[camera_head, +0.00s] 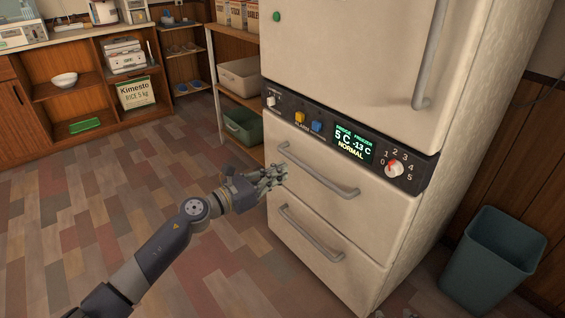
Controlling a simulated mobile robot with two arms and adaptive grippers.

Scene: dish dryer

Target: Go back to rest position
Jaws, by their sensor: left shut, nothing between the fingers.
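My left gripper (270,177) is at the end of my left arm, which comes in from the bottom left. It is shut and empty. It is in front of the left side of the fridge's upper drawer, near the left end of the drawer handle (318,172); I cannot tell whether it touches anything. The white fridge (350,60) has its upper door and both lower drawers closed. Its control panel (340,145) shows a green display, a white knob and coloured buttons.
A teal bin (494,258) stands on the floor right of the fridge. Wooden shelves with a white bowl (64,80), a rice box (136,93) and a green bin (243,126) are at the back. The tiled floor (90,220) at the left is clear.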

